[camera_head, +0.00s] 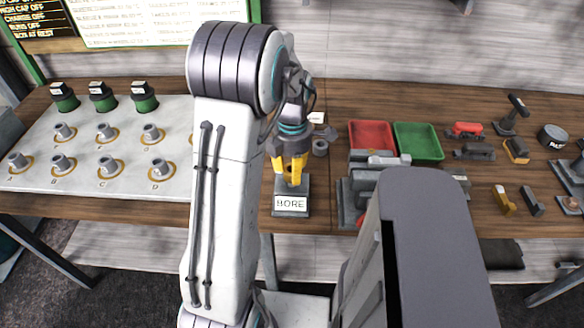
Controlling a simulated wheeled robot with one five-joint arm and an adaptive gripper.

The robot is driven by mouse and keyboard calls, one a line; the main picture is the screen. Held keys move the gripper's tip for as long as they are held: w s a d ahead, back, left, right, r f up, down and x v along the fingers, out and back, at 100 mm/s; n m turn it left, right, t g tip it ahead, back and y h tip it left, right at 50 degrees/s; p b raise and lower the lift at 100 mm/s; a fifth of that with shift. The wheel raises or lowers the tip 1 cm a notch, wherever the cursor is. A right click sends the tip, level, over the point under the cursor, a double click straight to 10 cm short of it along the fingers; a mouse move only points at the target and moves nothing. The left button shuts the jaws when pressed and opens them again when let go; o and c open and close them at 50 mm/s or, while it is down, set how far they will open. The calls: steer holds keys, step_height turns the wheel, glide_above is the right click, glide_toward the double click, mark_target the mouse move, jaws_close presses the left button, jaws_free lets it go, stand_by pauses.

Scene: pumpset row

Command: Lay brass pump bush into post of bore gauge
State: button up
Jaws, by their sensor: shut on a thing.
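The bore gauge (291,204) is a dark grey block with a white BORE label on its front, standing near the front edge of the bench. My gripper (290,176) has yellow fingers and points down directly over the gauge. It is shut on a small piece, taken as the brass pump bush, which the fingers mostly hide. The gauge's post is also hidden behind the fingers, so I cannot tell whether the bush touches it.
A pale board (110,175) with several grey fittings lies left, with green-banded jars behind. Small tools and blocks lie farther right.

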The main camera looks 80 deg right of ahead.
steer(key=shift+f+b, duration=0.6)
steer(key=shift+f, duration=0.15)
stand_by(0.4)
steer(key=shift+f+b, duration=0.6)
steer(key=shift+f, duration=0.15)
steer(key=o, duration=1.3)
steer(key=shift+c, duration=0.2)
steer(key=shift+r+p, duration=1.3)
steer(key=shift+r, duration=0.3)
